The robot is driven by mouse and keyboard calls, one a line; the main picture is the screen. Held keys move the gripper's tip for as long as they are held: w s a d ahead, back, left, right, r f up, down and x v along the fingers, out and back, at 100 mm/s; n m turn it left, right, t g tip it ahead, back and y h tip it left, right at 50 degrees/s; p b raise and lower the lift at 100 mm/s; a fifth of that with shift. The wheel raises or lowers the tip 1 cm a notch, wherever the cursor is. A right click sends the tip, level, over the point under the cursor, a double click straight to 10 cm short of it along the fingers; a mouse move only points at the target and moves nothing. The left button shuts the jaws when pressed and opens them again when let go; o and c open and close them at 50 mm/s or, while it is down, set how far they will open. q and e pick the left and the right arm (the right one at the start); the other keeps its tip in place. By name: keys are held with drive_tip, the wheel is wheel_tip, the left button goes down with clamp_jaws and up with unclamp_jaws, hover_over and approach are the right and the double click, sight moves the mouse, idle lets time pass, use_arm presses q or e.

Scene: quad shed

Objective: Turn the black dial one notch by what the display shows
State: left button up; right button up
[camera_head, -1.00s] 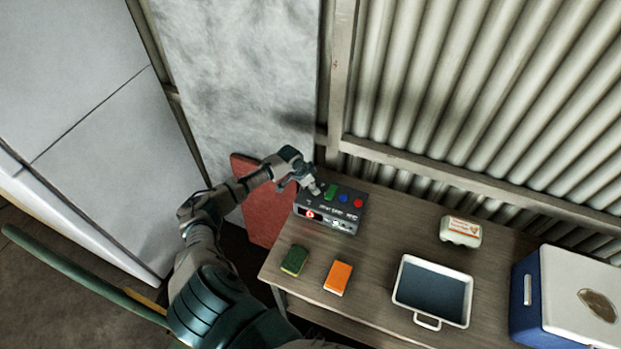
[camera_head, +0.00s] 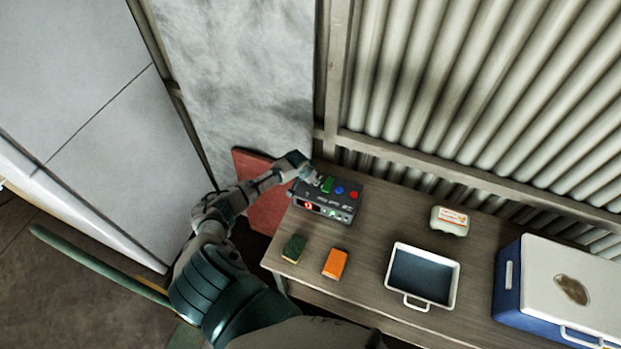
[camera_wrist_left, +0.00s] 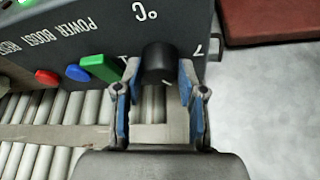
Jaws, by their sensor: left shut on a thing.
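The control box (camera_head: 330,211) sits at the left end of the wooden table. Its front carries a display (camera_head: 308,205) with a small red lit sign, too small to read surely. In the left wrist view the black dial (camera_wrist_left: 158,64) stands out from the box's panel, with a pale mark on its face. My left gripper (camera_wrist_left: 158,90) is shut on the dial, with a blue-padded finger on each side of it. In the head view the left gripper (camera_head: 308,177) is at the box's back left corner and hides the dial. My right gripper is not in view.
Green (camera_head: 327,185), blue (camera_head: 339,190) and red (camera_head: 353,195) controls sit beside the dial on the box.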

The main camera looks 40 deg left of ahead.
use_arm(q)
drive_tip(key=shift+w+r, duration=0.25)
drive_tip(key=o, duration=0.9)
drive_tip(key=shift+o, duration=1.2)
drive_tip(key=shift+f, duration=0.25)
drive_tip(key=v, duration=1.1)
drive_tip(key=shift+r, duration=0.4)
drive_tip(key=shift+s, duration=0.15)
